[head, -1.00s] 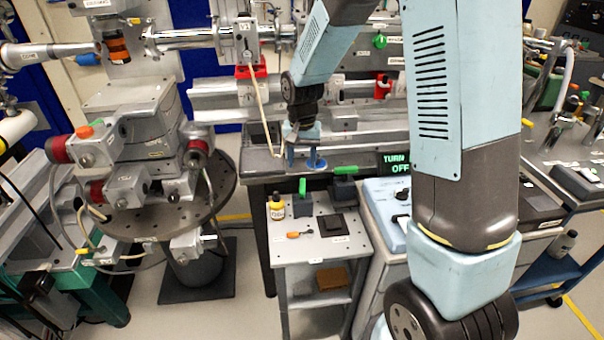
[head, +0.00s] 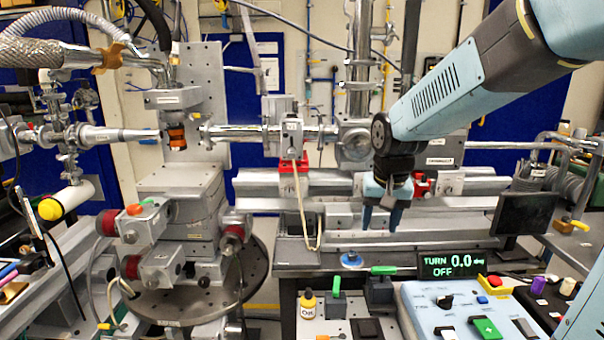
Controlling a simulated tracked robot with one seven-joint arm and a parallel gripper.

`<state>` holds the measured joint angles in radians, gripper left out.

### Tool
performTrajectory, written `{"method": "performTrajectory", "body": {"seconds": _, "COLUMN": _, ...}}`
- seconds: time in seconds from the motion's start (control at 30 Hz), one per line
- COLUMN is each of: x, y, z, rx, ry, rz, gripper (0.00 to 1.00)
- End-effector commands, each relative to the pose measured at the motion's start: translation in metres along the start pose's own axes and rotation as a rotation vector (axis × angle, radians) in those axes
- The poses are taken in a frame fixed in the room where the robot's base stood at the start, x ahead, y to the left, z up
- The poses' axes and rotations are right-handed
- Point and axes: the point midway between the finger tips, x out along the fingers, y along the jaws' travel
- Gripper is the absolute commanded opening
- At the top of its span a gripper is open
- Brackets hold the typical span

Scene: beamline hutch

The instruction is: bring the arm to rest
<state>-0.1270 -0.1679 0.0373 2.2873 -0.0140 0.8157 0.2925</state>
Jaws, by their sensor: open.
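My gripper (head: 381,222) hangs from my light-blue arm (head: 465,95), which comes in from the upper right. Its two blue fingers point down and stand apart, with nothing between them. The gripper is in front of the grey rail bench (head: 450,232), above and behind the display that reads TURN 0.0 deg OFF (head: 452,266). Whether the fingertips touch anything behind them cannot be told, but they look clear.
A sample stage (head: 180,215) on a round plate stands at left. A blue disc (head: 352,260) lies below the gripper. A dark monitor (head: 524,215) stands at right.

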Motion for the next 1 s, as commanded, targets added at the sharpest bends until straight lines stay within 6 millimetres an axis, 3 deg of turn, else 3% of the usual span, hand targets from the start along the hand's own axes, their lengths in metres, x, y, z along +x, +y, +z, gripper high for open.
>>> {"method": "performTrajectory", "body": {"seconds": 0.2, "x": -0.043, "y": 0.027, "z": 0.033, "rx": -0.029, "ry": 0.082, "rz": -0.008, "gripper": 0.53}}
{"method": "performTrajectory", "body": {"seconds": 0.5, "x": -0.084, "y": 0.057, "z": 0.085, "rx": -0.075, "ry": 0.190, "rz": -0.010, "gripper": 0.53}}
{"method": "performTrajectory", "body": {"seconds": 0.73, "x": -0.101, "y": 0.073, "z": 0.122, "rx": -0.107, "ry": 0.258, "rz": -0.004, "gripper": 0.53}}
{"method": "performTrajectory", "body": {"seconds": 1.0, "x": -0.106, "y": 0.079, "z": 0.137, "rx": -0.122, "ry": 0.286, "rz": 0.000, "gripper": 0.53}}
